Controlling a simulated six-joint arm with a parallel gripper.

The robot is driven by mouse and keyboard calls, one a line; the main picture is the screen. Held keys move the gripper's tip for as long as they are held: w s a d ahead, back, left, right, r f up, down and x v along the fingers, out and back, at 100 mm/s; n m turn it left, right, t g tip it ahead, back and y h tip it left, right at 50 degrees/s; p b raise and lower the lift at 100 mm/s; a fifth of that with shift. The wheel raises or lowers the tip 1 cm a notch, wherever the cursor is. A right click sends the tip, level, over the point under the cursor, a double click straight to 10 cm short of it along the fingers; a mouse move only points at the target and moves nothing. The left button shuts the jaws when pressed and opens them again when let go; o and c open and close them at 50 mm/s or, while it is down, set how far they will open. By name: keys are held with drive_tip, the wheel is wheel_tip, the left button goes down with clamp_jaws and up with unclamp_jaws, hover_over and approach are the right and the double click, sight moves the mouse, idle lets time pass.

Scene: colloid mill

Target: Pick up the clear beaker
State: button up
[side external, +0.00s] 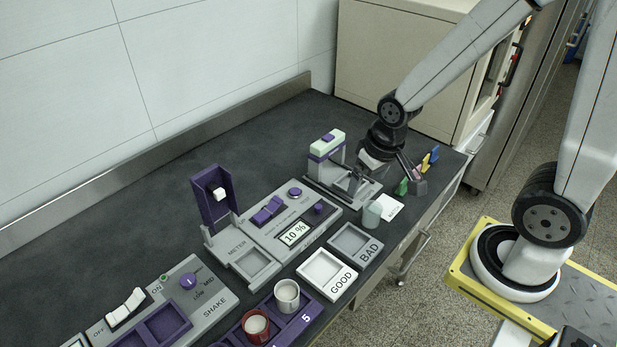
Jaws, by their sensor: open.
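The clear beaker (372,214) is a small, pale, see-through cup. It stands upright on the dark bench beside a white printed card, near the bench's front edge. My gripper (382,184) points down above and behind the beaker, close to the green-topped device. Its jaws are open and I see nothing held between them. The beaker is apart from the jaws as far as I can tell. The fingertips are small and dark here, and partly merge with the device behind them.
The green-topped device (327,146) stands left of my gripper. Small coloured items (424,166) stand to its right. GOOD (328,275) and BAD (355,244) trays lie in front. A meter panel (290,222), shaker panel (190,290) and purple rack (300,322) with two cups are farther left.

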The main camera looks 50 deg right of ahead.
sight(373, 208)
drive_tip(key=w+d+f+m+g, duration=0.2)
drive_tip(key=d+f+m, duration=0.6)
drive_tip(key=f+m, duration=0.4)
drive_tip(key=shift+w+d+m, duration=0.15)
drive_tip(key=shift+w+m, duration=0.05)
drive_tip(key=shift+m, duration=1.7)
drive_tip(key=shift+s+d+f, duration=0.1)
drive_tip(key=shift+s+f, duration=0.05)
drive_tip(key=shift+f, duration=0.7)
drive_tip(key=shift+s+f, duration=0.1)
drive_tip(key=shift+f, duration=1.65)
drive_tip(key=c, duration=1.2)
drive_tip(key=shift+r, duration=0.15)
drive_tip(key=shift+c, duration=0.2)
